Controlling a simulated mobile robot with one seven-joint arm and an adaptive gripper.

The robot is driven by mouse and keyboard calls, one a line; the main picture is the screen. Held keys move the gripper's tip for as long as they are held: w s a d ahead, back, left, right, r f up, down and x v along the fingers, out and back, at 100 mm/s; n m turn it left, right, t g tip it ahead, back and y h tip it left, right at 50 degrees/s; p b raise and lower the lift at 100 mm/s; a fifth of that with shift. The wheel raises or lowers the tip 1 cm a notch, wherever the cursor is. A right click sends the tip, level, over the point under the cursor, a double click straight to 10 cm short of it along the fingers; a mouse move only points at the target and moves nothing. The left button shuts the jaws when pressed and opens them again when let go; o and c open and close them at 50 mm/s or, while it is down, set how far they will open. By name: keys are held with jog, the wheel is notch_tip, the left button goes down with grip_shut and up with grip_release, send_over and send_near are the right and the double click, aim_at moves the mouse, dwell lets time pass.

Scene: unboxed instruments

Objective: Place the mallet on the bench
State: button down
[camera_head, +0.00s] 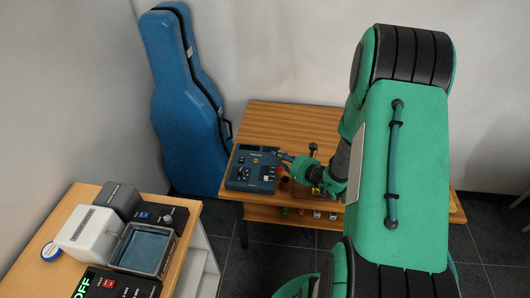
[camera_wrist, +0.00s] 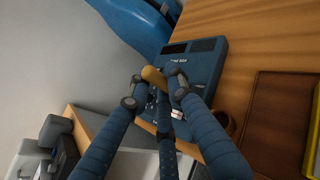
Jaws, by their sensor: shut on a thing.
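My gripper (camera_head: 284,157) reaches in from the right, over the blue control box on the wooden bench (camera_head: 290,115). In the wrist view, my gripper's fingers (camera_wrist: 155,84) are shut on a tan, rounded piece, which I take to be part of the mallet (camera_wrist: 153,75). The rest of the mallet is hidden by the fingers, and I cannot make it out in the head view. The bench top also shows in the wrist view (camera_wrist: 240,45). I cannot tell whether the mallet touches the box below it.
The blue box (camera_head: 250,174) stands at the bench's front left. A brown panel (camera_wrist: 278,120) lies right of it. A blue instrument case (camera_head: 185,105) leans against the wall. A side table (camera_head: 50,270) with several devices stands front left. The bench's back area looks clear.

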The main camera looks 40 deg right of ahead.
jog(key=shift+s+d+f, duration=0.2)
jog(key=shift+s+d, duration=0.15)
jog(key=shift+s, duration=0.3)
jog(key=shift+s+d+f, duration=0.15)
jog(key=shift+s+d, duration=0.15)
jog(key=shift+s, duration=0.3)
jog(key=shift+f, duration=0.2)
jog(key=shift+f+b, duration=2.3)
jog(key=shift+f, duration=0.9)
jog(key=shift+f, duration=0.3)
jog(key=c, duration=1.5)
grip_release()
jog(key=shift+s, duration=0.1)
jog(key=shift+v, duration=5.9)
jog(key=shift+a, duration=0.1)
